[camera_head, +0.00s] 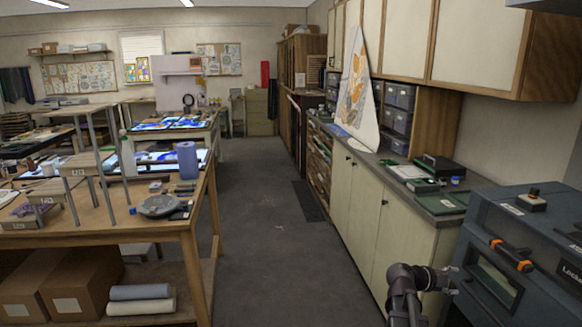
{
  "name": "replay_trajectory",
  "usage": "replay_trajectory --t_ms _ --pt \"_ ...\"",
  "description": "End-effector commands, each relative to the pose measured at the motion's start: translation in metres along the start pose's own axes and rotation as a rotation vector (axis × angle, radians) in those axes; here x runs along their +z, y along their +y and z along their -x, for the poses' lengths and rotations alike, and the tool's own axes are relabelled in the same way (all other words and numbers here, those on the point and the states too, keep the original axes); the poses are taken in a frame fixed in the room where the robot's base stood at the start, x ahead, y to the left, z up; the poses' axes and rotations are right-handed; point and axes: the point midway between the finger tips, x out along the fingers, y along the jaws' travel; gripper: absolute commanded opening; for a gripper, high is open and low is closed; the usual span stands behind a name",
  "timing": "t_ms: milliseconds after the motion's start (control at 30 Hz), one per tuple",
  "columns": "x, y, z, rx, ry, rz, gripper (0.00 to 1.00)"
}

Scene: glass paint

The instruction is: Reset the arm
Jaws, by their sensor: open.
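My dark arm rises from the bottom edge, right of centre. Its end, my gripper (451,281), points to the right with its fingers apart and nothing visible between them. In the picture it lies in front of the lower cabinet and just left of the blue-grey machine (485,235). I cannot tell how far it is from the machine. The lower part of my arm is cut off by the frame.
A counter (395,180) with green trays (440,203) runs along the right, below wall cabinets (470,45). A wooden workbench (110,236) with a blue roll (187,160) and stools stands left. The grey floor aisle (262,230) between is mostly clear, with a dark mat (309,200).

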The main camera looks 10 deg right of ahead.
Motion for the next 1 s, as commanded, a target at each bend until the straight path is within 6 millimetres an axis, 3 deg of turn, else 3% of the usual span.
replay_trajectory --t_ms 500,1000 --pt "0.074 0.064 0.096 0.173 -0.356 0.668 0.69" --pt "0.124 0.129 0.211 0.102 -0.838 1.351 0.69"
